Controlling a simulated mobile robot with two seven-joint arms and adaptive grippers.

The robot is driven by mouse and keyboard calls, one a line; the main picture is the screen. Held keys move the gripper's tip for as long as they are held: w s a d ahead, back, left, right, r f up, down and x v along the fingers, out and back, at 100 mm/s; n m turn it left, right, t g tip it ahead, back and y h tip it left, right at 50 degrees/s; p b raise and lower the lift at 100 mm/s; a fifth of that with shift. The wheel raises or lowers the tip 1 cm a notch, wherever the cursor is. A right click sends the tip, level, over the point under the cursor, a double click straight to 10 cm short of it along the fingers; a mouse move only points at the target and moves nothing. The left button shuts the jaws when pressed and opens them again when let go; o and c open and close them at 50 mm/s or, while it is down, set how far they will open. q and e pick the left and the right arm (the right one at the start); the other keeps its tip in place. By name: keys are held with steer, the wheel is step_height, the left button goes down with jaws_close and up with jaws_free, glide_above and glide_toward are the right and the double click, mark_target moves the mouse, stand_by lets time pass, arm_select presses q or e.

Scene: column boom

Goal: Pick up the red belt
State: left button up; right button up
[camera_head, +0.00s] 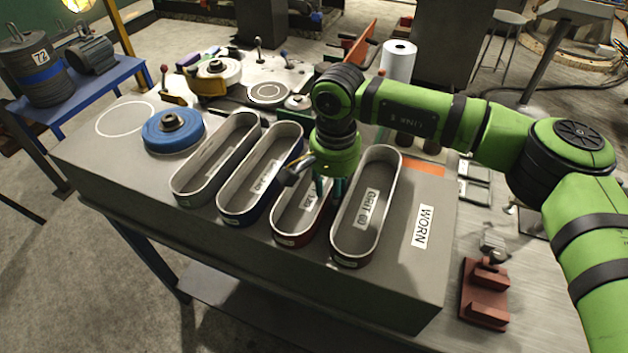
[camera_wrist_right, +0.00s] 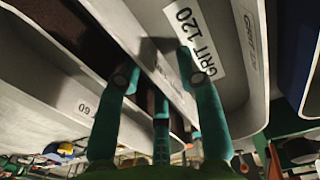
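The red belt (camera_head: 299,240) is an upright oval loop on the grey bench block in the head view, third from the left in a row of belts. My right gripper (camera_head: 330,188) is over its right side, next to the grit 60 belt (camera_head: 344,249). In the right wrist view the green fingers of this gripper (camera_wrist_right: 153,66) are spread, with pale belt walls between them. A GRIT 120 label (camera_wrist_right: 196,42) lies behind the right finger. Whether a finger touches a wall is unclear. The red belt's far end is hidden by my arm. My left gripper is out of view.
A blue-rimmed belt (camera_head: 233,218) and a grey belt (camera_head: 187,202) stand close on the left. A blue disc (camera_head: 173,131) sits beyond them. The block's right end, with a WORN label (camera_head: 422,227), is bare. A red fixture (camera_head: 484,294) sits at right.

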steer(key=shift+w, duration=0.1)
jaws_close()
